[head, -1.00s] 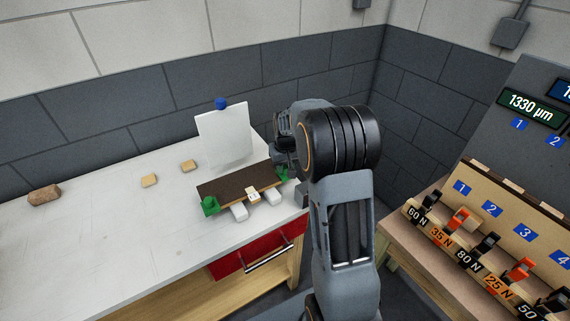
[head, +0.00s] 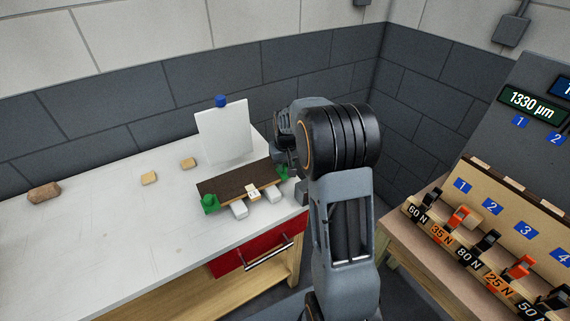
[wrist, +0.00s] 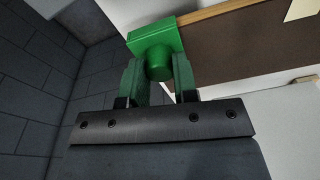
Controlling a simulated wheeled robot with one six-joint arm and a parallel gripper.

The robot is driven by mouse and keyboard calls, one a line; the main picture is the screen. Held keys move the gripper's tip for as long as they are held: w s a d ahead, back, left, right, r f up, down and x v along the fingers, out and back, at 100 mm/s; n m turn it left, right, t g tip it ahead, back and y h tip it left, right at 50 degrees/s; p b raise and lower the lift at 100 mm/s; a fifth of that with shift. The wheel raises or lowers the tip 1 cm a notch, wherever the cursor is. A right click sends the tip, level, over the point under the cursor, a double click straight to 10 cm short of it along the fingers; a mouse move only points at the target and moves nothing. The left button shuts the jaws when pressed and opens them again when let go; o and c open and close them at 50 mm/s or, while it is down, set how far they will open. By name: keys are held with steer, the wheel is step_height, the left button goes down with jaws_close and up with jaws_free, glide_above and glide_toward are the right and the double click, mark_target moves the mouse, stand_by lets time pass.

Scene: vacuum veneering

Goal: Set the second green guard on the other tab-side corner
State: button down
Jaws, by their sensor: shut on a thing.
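The second green guard (wrist: 157,50) sits at a corner of the dark brown board in the wrist view, against the board's wooden edge. My gripper (wrist: 158,75) is shut on the guard's round knob. In the head view this guard (head: 282,173) shows partly beside my arm, at the board's right front corner. The dark brown board (head: 235,182) lies on the white bench. The first green guard (head: 209,203) is on its left front corner. A small pale tab (head: 253,192) is on the front edge between them. My fingertips are hidden in the head view.
Two white blocks (head: 239,209) stick out at the board's front edge. A white sheet with a blue knob (head: 222,135) stands behind it. Small wooden blocks (head: 149,178) and a brown lump (head: 44,193) lie left. A clamp rack (head: 490,235) stands right.

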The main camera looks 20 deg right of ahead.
steer(key=shift+f, duration=0.15)
steer(key=c, duration=0.8)
jaws_free()
step_height(320, 180, up, 14)
steer(key=s, duration=0.1)
steer(key=shift+s+b, duration=0.3)
steer(key=shift+s, duration=0.05)
steer(key=shift+f, duration=0.1)
steer(key=s+a+f, duration=0.1)
steer(key=s+a, duration=0.2)
steer(key=s, duration=0.3)
steer(key=s+a+f+t, duration=0.1)
steer(key=s+a, duration=0.3)
steer(key=s, duration=0.3)
steer(key=s+a+f+n+t, duration=0.1)
steer(key=s+a+f, duration=0.1)
steer(key=s, duration=0.5)
steer(key=shift+s+a, duration=0.15)
steer(key=shift+a, duration=0.7)
